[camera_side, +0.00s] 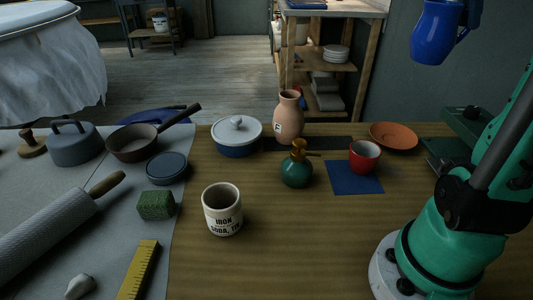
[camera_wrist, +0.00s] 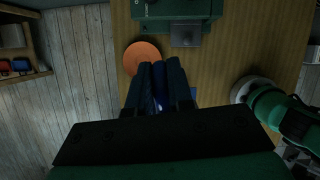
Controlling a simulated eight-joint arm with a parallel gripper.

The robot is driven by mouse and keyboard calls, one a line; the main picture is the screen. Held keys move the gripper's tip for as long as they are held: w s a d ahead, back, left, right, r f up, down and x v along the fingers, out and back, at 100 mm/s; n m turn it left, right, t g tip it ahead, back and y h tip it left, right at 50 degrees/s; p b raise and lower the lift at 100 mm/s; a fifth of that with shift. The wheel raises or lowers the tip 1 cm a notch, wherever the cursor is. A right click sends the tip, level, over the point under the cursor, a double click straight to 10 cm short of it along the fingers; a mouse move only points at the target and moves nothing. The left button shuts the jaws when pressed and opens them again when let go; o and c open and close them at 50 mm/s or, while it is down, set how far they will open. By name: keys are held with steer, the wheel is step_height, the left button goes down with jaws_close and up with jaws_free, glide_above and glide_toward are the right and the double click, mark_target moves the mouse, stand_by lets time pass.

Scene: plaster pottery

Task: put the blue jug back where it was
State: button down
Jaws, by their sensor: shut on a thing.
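The blue jug (camera_side: 432,32) is up in the air at the top right of the side view, above the table's back right part. Its top is cut off by the frame edge. In the wrist view my gripper (camera_wrist: 161,74) is shut, with a sliver of the blue jug (camera_wrist: 160,96) between its dark fingers. The fingers hide most of the jug there. In the side view the gripper is at the top edge beside the jug, mostly out of frame. Below are an orange saucer (camera_side: 393,136), a blue mat (camera_side: 352,187) and a dark mat (camera_side: 325,143).
A red cup (camera_side: 364,155) stands on the blue mat. A teal pump bottle (camera_side: 297,170), a clay vase (camera_side: 289,117), a lidded pot (camera_side: 236,136) and a labelled tin (camera_side: 222,209) stand on the table. A green machine (camera_side: 470,135) is at the right edge. The front middle is clear.

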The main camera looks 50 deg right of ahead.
steer(key=w+a+n+t, duration=0.2)
steer(key=w+a+n, duration=0.3)
steer(key=w+a, duration=0.5)
steer(key=w+a+n+t, duration=0.2)
steer(key=w+a+n, duration=0.5)
steer(key=a, duration=0.5)
steer(key=s+a+n+t+y, duration=0.1)
steer(key=s+a+n+t, duration=0.2)
steer(key=a, duration=1)
steer(key=s+a+n+y, duration=0.15)
steer(key=a+n, duration=0.45)
steer(key=a, duration=0.6)
steer(key=shift+h, duration=0.25)
steer(key=f, duration=2.5)
steer(key=shift+s, duration=0.3)
steer(key=shift+f, duration=0.1)
steer(key=c, duration=0.8)
jaws_free()
